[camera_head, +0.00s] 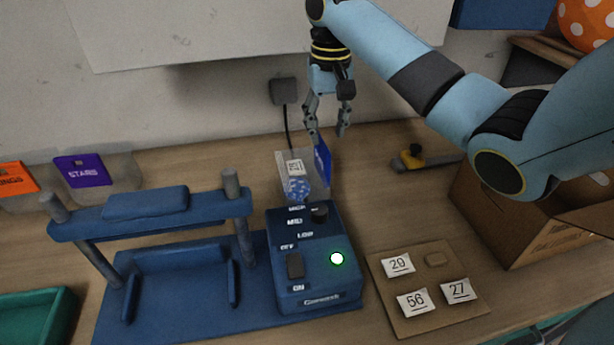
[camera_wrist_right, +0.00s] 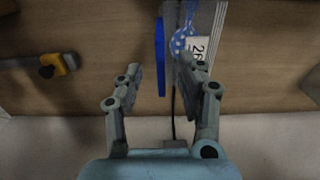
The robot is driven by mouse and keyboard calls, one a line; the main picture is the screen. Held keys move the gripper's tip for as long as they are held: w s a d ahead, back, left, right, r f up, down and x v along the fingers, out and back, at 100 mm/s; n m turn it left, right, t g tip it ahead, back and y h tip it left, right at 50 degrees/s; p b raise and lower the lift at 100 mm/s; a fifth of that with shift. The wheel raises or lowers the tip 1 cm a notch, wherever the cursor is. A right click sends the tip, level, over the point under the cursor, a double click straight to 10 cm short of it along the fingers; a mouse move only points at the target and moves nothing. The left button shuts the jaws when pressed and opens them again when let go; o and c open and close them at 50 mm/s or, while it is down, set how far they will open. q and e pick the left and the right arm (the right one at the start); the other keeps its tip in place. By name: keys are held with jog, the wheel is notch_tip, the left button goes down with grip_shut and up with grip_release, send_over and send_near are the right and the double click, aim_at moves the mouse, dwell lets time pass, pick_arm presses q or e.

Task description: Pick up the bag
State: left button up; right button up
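A clear bag (camera_head: 284,164) with a blue polka-dotted piece (camera_head: 298,188) and a white number label stands behind the blue machine. A blue panel (camera_head: 322,160) rises at its right side; it looks like the bag's header. My right gripper (camera_head: 327,130) points down just above the panel, fingers apart. In the right wrist view the blue panel (camera_wrist_right: 160,58) is seen edge-on near the gap between the open fingertips (camera_wrist_right: 160,72). The label (camera_wrist_right: 197,46) and dotted piece show near the right fingertip. Contact cannot be told. My left gripper is not in view.
The blue machine (camera_head: 312,265) with a lit green button and a blue press frame (camera_head: 145,220) stand in front. A board (camera_head: 425,318) with number cards and a cardboard box (camera_head: 520,225) are at right. A yellow-and-grey tool (camera_head: 412,158) lies behind. Purple- and orange-topped bags are at left.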

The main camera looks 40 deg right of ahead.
aim_at(326, 149)
jog(key=shift+d+f, duration=0.1)
jog(key=shift+f, duration=0.55)
notch_tip(326, 149, down, 5)
jog(key=shift+r+p, duration=0.1)
jog(key=shift+p, duration=0.45)
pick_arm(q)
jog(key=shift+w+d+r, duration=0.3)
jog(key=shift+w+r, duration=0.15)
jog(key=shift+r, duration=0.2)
pick_arm(e)
grip_shut()
